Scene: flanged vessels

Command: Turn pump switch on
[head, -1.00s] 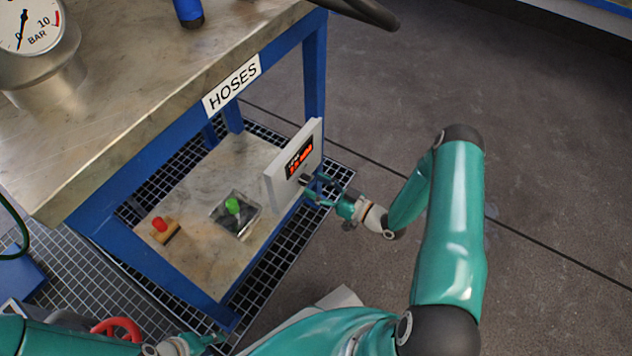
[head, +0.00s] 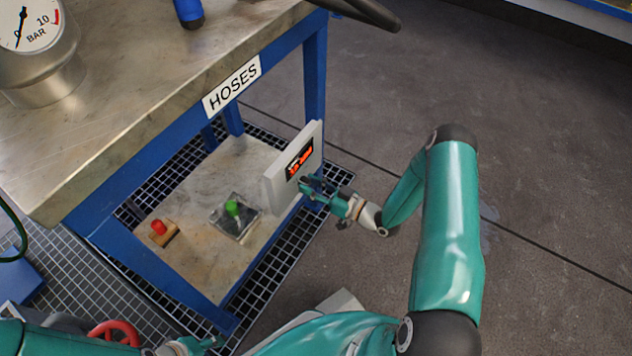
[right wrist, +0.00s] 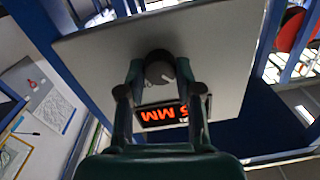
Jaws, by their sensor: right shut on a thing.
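The pump switch is a dark round knob (right wrist: 159,68) on a pale grey panel (head: 283,179) with a red lit display (head: 300,158). The panel stands upright at the right end of the table's lower shelf. My right gripper (head: 306,184) is at the panel's face, just below the display. In the right wrist view its fingers (right wrist: 160,84) are on both sides of the knob and shut on it. A pale mark shows on the knob. In the head view the fingers hide the knob. My left gripper (head: 208,343) shows only partly at the bottom edge.
The table (head: 150,90) with a HOSES label (head: 232,87) overhangs the shelf (head: 190,265). On the shelf are a green button (head: 232,208) and a red button (head: 158,227). A red handwheel (head: 117,331) is at the lower left. The floor right of the panel is clear.

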